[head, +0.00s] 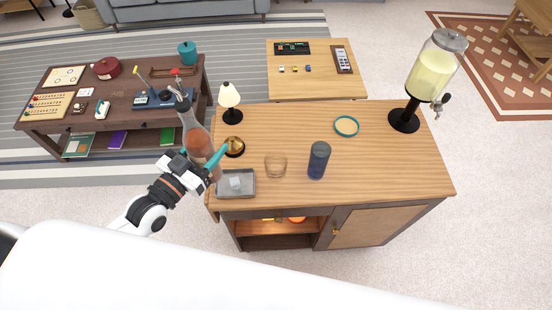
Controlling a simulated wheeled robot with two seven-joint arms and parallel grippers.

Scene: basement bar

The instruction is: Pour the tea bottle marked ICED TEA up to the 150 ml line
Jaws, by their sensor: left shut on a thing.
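My left gripper (207,163) is shut on a clear bottle (186,118) with a long neck and an orange-brown part lower down. The bottle is nearly upright, leaning slightly left, at the left edge of the wooden bar counter (390,175). Its label cannot be read at this size. A small, short clear glass (275,166) stands on the counter to the right of the gripper, apart from the bottle. No 150 ml line can be made out on it. My right gripper is not in view.
A grey tray (236,193) with a clear block and a brass bowl (238,150) sit close to the gripper. A lamp (229,97), dark blue tumbler (319,160), teal-rimmed round dish (346,126) and drink dispenser (432,72) also stand on the counter. The counter's right front is clear.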

